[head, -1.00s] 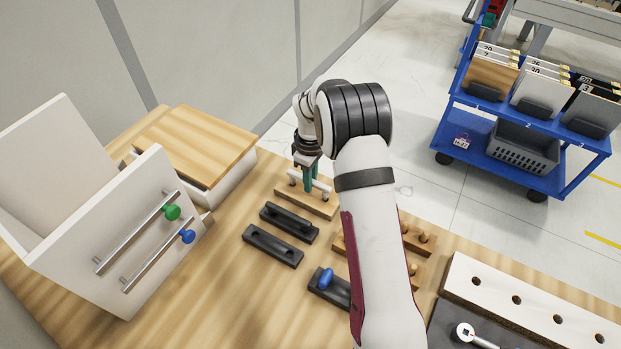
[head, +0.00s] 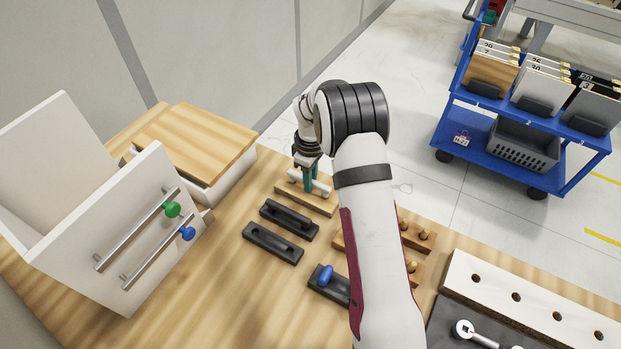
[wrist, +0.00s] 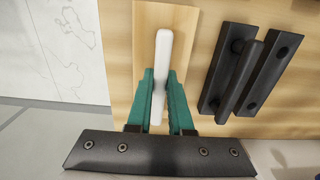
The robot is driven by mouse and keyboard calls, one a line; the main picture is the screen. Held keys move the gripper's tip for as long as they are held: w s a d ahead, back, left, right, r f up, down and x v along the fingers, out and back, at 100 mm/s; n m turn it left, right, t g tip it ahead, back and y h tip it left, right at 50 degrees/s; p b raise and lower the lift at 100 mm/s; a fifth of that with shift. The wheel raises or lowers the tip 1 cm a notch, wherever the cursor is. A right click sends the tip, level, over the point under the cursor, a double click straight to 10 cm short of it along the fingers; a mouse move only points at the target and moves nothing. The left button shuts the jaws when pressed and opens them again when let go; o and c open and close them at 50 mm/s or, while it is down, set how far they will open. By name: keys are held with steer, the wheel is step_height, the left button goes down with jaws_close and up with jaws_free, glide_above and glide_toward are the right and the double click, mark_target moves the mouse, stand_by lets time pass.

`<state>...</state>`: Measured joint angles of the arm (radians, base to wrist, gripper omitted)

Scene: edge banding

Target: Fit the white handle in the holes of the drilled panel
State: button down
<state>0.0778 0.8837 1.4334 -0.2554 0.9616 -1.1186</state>
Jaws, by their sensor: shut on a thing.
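The white handle (wrist: 163,45) is a slim bar in the wrist view, over a light wooden block (wrist: 142,20). In the head view the handle (head: 323,187) lies along the block (head: 318,206) at the back of the bench. My gripper (wrist: 160,75) has its green fingers on both sides of the bar, shut on it. In the head view my gripper (head: 309,184) points down at the handle. I cannot tell whether the handle touches the block. A white-topped panel (head: 497,288) with several dark holes lies at the lower right.
Black handle blocks (head: 273,243) stand close in front of the handle's block. A blue-knobbed black block (head: 330,285) and wooden peg blocks (head: 415,236) are nearer my arm. A blue cart (head: 500,150) stands beyond.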

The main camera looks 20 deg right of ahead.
steer(key=c, duration=0.7)
jaws_free()
steer(key=shift+c, duration=0.2)
steer(key=shift+r, duration=2.45)
steer(key=s+a+r+m+y, duration=0.15)
steer(key=s+r+m, duration=0.25)
steer(key=s+r, duration=0.4)
steer(key=s+a+r+m+h, duration=0.1)
steer(key=s+a+r+m, duration=0.25)
steer(key=s+r, duration=0.45)
steer(key=s+a+f+m+y, duration=0.1)
steer(key=s+m, duration=0.6)
steer(key=s, duration=1.1)
steer(key=shift+s+a+f, duration=0.4)
steer(key=shift+a+f, duration=0.2)
steer(key=shift+f, duration=0.15)
